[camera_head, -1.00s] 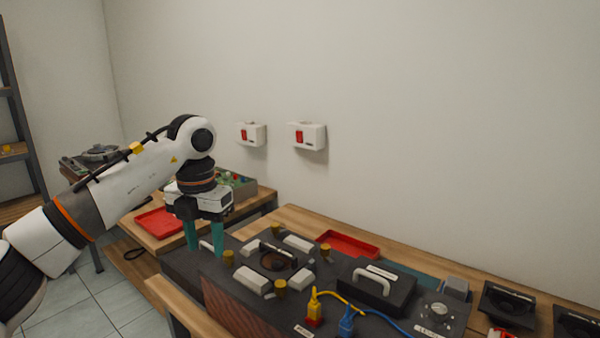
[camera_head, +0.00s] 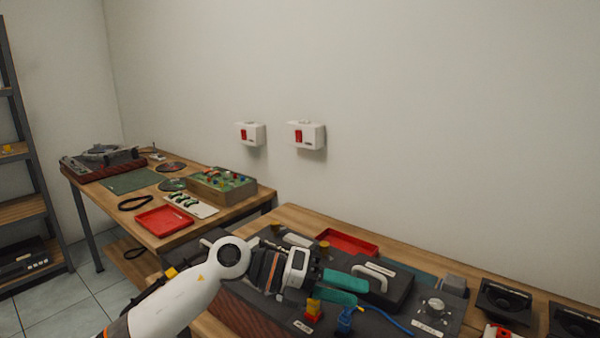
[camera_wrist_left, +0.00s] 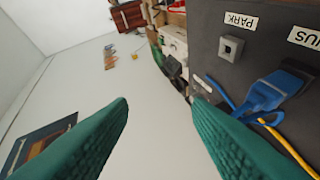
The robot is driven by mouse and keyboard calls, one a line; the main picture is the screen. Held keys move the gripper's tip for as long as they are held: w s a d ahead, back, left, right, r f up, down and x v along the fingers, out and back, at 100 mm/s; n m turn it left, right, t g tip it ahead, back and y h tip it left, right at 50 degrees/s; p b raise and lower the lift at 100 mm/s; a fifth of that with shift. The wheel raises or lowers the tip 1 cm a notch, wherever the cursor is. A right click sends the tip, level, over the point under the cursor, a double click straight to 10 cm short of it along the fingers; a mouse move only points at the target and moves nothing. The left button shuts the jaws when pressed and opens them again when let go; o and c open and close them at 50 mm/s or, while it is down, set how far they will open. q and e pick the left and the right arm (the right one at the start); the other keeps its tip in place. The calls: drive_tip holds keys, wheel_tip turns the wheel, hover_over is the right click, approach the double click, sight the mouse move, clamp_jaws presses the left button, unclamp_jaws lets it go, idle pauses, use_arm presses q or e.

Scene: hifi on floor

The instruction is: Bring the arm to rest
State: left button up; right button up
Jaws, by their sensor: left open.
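My left gripper (camera_head: 358,291) is open, with its two teal fingers pointing right, low over the dark hi-fi unit (camera_head: 240,305) on the near bench. Nothing shows between the fingers in the left wrist view (camera_wrist_left: 160,106). A yellow plug (camera_head: 314,310) and a blue plug (camera_head: 345,318) stand at the unit's front, close to the fingers. The blue plug also shows in the wrist view (camera_wrist_left: 270,92), beside a square socket (camera_wrist_left: 231,46) labelled PARK. My left arm hides part of the unit's top. My right gripper is out of view.
A black box with a grey handle (camera_head: 375,268) and a knob (camera_head: 435,305) lie right of the gripper. A red tray (camera_head: 347,241) is behind. The left table holds another red tray (camera_head: 164,221) and a turntable (camera_head: 103,160). The space above the bench is clear.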

use_arm(q)
wheel_tip(320, 180, up, 5)
drive_tip(key=a+n+t+h, duration=0.2)
drive_tip(key=n+t+h, duration=0.5)
drive_tip(key=n+t, duration=0.3)
drive_tip(key=w+a+f+n+t+y, duration=0.3)
drive_tip(key=a+n+t+y, duration=0.4)
drive_tip(key=n+t, duration=0.45)
drive_tip(key=s+a+f+n+g+y, duration=0.3)
drive_tip(key=a+f+n+y, duration=0.4)
drive_tip(key=f+n, duration=0.15)
drive_tip(key=s+a+f+n+g+y, duration=0.2)
drive_tip(key=s+a+f+n+y, duration=0.1)
drive_tip(key=a+f+n+y, duration=0.55)
drive_tip(key=s+a+f+n+g, duration=0.1)
drive_tip(key=s+a+f+g, duration=0.1)
drive_tip(key=s+f+g, duration=0.7)
drive_tip(key=s+a+f+g, duration=0.1)
drive_tip(key=s+f+g, duration=0.35)
drive_tip(key=s, duration=0.95)
wheel_tip(320, 180, down, 23)
drive_tip(key=p, duration=0.3)
drive_tip(key=s+a+f+p, duration=0.2)
drive_tip(key=s+a+f, duration=0.1)
drive_tip(key=s+f, duration=1.2)
drive_tip(key=shift+s+f, duration=0.2)
drive_tip(key=shift+s, duration=0.95)
